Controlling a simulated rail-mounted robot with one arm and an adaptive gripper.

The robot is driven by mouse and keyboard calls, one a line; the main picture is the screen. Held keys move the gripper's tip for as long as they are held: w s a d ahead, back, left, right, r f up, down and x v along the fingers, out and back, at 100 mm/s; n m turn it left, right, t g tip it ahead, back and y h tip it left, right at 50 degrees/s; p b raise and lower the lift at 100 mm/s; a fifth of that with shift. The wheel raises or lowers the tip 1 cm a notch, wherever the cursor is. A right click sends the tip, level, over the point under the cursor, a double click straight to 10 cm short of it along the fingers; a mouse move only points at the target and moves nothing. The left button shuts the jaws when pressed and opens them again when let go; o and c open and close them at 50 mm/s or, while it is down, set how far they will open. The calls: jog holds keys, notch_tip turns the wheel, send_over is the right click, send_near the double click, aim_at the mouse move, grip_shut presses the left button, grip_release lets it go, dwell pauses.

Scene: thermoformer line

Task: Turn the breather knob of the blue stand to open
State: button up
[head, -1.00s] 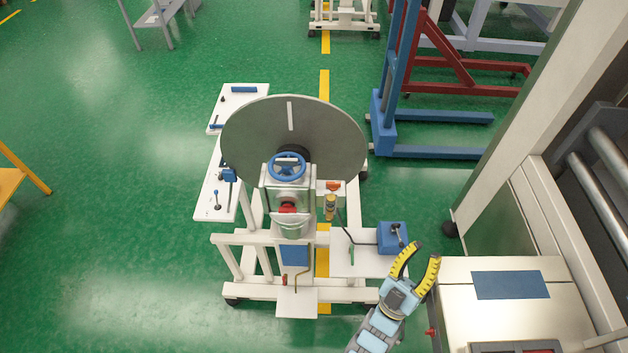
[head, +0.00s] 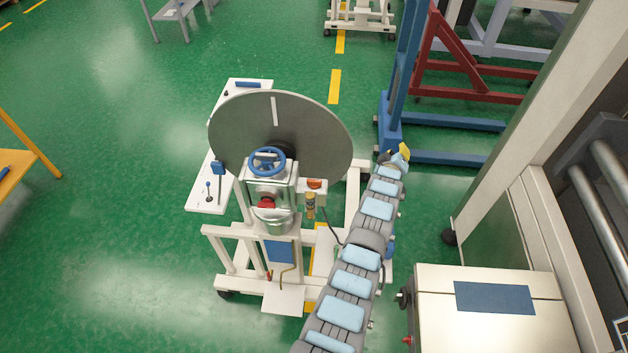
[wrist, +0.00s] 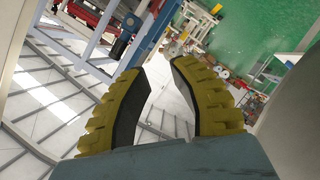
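A blue upright stand (head: 398,85) with low legs stands behind the white-framed machine, to its right in the head view. In the wrist view a blue post (wrist: 153,32), probably the same stand, rises beyond my fingers, with a dark cylinder (wrist: 121,45) beside it. I cannot make out a breather knob in either view. My gripper (head: 402,154) is near the foot of the blue stand in the head view, mostly hidden by my own arm. In the wrist view its yellow fingers (wrist: 160,68) are apart with nothing between them.
The white-framed machine with a large grey disc (head: 310,125) and blue handwheel (head: 267,161) stands left of my arm. A cream cabinet (head: 490,325) is at right. A red frame (head: 470,70) stands behind the blue stand. Green floor (head: 110,180) is clear at left.

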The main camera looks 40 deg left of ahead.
jog(key=a+n+g, duration=0.3)
jog(key=a+g, duration=0.1)
jog(key=a, duration=0.3)
notch_tip(320, 180, up, 13)
jog(key=n+g+h+b, duration=0.1)
jog(key=n+g+h, duration=0.4)
jog(key=n+g, duration=0.4)
send_over(314, 181)
jog(key=g, duration=0.1)
jog(key=shift+m, duration=0.3)
notch_tip(314, 181, down, 12)
jog(key=b, duration=1.1)
jog(key=shift+w+f+b, duration=0.1)
jog(key=shift+f+b, duration=0.05)
jog(key=shift+b, duration=0.25)
notch_tip(314, 181, down, 3)
jog(key=shift+r+b, duration=0.15)
jog(key=shift+b, duration=0.7)
jog(key=shift+f+p, duration=0.3)
jog(key=shift+f, duration=0.9)
grip_shut()
